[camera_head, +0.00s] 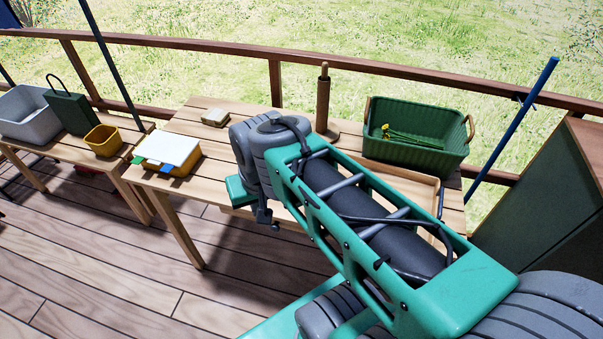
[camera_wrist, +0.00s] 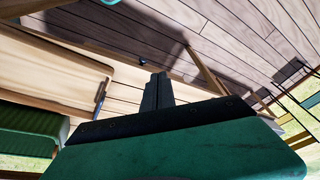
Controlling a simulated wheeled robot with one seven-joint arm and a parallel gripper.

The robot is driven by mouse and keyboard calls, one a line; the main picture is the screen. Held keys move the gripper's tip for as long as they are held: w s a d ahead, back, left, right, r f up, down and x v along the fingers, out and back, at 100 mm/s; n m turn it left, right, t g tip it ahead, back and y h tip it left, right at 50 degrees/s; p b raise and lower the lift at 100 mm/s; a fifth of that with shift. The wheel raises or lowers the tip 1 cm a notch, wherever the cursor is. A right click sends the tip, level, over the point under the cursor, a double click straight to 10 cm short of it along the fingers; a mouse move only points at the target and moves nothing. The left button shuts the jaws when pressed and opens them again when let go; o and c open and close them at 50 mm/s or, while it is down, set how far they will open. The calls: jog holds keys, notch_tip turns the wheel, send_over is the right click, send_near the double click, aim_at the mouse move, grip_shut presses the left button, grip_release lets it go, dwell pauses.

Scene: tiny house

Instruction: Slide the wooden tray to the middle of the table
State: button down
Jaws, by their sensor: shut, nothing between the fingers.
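The wooden tray (camera_head: 425,181) is a shallow, pale tray on the right part of the slatted table (camera_head: 185,124), partly hidden behind my arm in the head view. In the wrist view the tray (camera_wrist: 50,72) fills the left side, with a dark handle (camera_wrist: 100,98) at its near end. My gripper (camera_wrist: 158,78) is shut and empty, with its fingers together. It is to the right of the tray's handle in the wrist view, apart from it in the picture. Whether the fingertips touch the table cannot be told. The head view hides the fingers behind my arm.
A green basket (camera_head: 413,141) with yellow flowers and a wooden post (camera_head: 323,100) stand along the table's far side. A white-topped yellow box (camera_head: 167,152) and a small block (camera_head: 215,117) are on the left. A side table with bins stands farther left.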

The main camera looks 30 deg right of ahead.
jog(key=w+d+f+m+y+p, duration=0.1)
jog(key=d+m, duration=1.2)
jog(key=d, duration=0.1)
jog(key=w+d+f+m+y+p, duration=0.1)
jog(key=w+d+f+m+p, duration=0.1)
jog(key=d+m, duration=1.2)
jog(key=shift+n, duration=0.6)
jog(key=x, duration=0.9)
jog(key=shift+d+f, duration=0.15)
jog(key=shift+w+a, duration=0.9)
jog(key=shift+w, duration=0.1)
jog(key=shift+w+a, duration=0.25)
jog(key=shift+w, duration=0.1)
jog(key=shift+p, duration=0.35)
